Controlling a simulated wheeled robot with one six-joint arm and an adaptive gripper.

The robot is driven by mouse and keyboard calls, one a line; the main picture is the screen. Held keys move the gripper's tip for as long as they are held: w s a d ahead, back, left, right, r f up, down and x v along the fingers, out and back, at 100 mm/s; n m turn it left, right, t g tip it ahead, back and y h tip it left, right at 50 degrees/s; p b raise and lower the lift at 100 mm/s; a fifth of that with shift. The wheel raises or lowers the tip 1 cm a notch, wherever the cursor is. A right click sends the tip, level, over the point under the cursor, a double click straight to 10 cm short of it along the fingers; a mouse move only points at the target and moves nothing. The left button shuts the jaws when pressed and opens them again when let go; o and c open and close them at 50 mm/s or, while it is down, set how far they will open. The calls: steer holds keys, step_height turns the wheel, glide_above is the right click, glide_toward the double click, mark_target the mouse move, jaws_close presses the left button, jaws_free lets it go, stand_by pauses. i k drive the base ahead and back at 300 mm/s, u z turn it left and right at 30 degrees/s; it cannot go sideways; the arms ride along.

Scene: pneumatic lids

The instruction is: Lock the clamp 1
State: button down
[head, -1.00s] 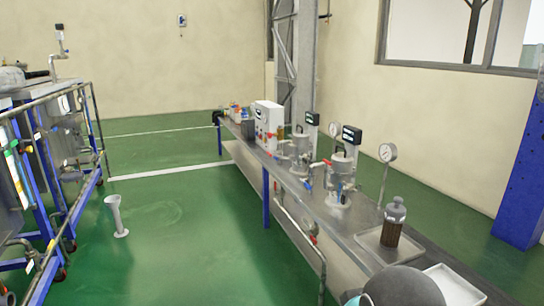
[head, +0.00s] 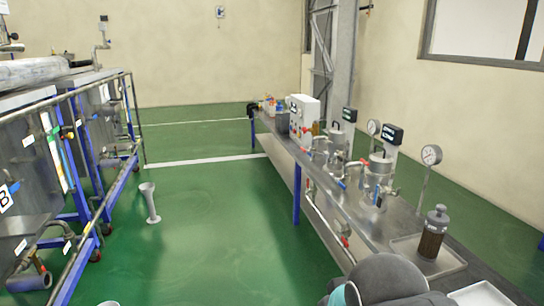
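Two metal vessels with lids stand on the long steel bench on the right, a nearer vessel (head: 378,178) and a farther vessel (head: 340,145). Each has a black handle on top and a digital display beside it. Clamps on the lids are too small to make out, so I cannot tell which is clamp 1 or whether it is locked. A grey rounded part of my arm (head: 388,278) shows at the bottom right. My gripper is not in view.
The bench (head: 385,232) also carries gauges, a white control box (head: 303,114) and a dark bottle (head: 433,232) on a tray. A grey stand (head: 150,203) stands on the green floor. Blue-framed equipment with pipes (head: 75,170) lines the left.

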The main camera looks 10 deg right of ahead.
mark_target(309, 151)
steer(key=u, duration=0.1)
steer(key=i, duration=1)
steer(key=z, duration=0.55)
